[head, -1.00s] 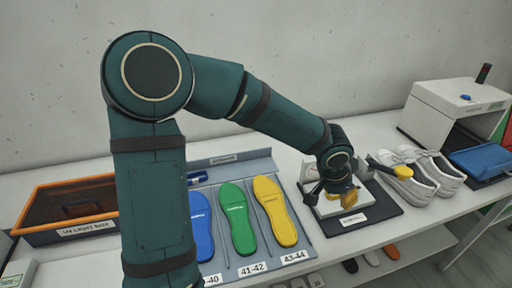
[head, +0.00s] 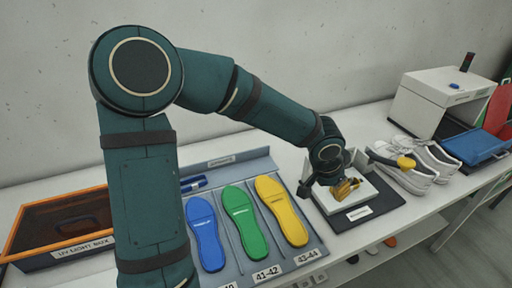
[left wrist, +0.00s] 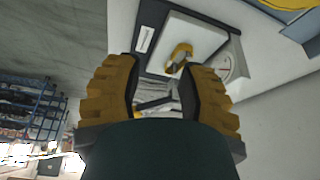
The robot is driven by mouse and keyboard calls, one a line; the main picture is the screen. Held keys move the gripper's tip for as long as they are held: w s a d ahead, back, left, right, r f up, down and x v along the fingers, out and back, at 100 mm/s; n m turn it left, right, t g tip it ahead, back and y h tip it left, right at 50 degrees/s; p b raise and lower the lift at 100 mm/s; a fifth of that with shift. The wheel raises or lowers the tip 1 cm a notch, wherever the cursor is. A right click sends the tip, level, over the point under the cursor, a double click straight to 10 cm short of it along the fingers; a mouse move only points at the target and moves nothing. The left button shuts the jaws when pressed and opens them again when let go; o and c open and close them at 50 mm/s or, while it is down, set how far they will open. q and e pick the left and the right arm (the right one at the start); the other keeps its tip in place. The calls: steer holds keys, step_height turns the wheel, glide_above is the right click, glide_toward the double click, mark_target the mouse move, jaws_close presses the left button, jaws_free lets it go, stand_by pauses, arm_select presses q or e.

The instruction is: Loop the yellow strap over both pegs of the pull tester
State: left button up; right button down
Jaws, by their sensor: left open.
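The pull tester (head: 333,206) is a pale block on a dark base, right of the insoles in the head view. In the left wrist view its white plate (left wrist: 197,40) lies beyond my fingers. The yellow strap (left wrist: 180,58) shows there as a small loop at the plate, between and beyond my fingertips. I cannot make out the pegs or whether the strap is around one. My left gripper (head: 345,189) is low over the tester. In its wrist view the gripper (left wrist: 162,68) is open, its tan ribbed fingers wide apart with nothing between them. My right gripper is not in view.
White shoes (head: 420,168) stand right of the tester, with a yellow-headed, dark-handled thing (head: 404,163) by them. A tray of blue, green and yellow insoles (head: 238,222) is left of it. An orange-rimmed box (head: 98,194) is far left, a white machine (head: 425,100) far right.

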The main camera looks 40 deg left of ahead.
arm_select(q)
steer(key=w+a+f+p, duration=0.2)
steer(key=w+a+f, duration=0.1)
steer(key=a, duration=1.2)
steer(key=w+a+f+m+p, duration=0.1)
steer(key=w+a+f, duration=0.3)
steer(key=a, duration=1.1)
steer(key=shift+a+f+p, duration=0.15)
steer(key=shift+f+p, duration=0.3)
steer(key=shift+f, duration=0.15)
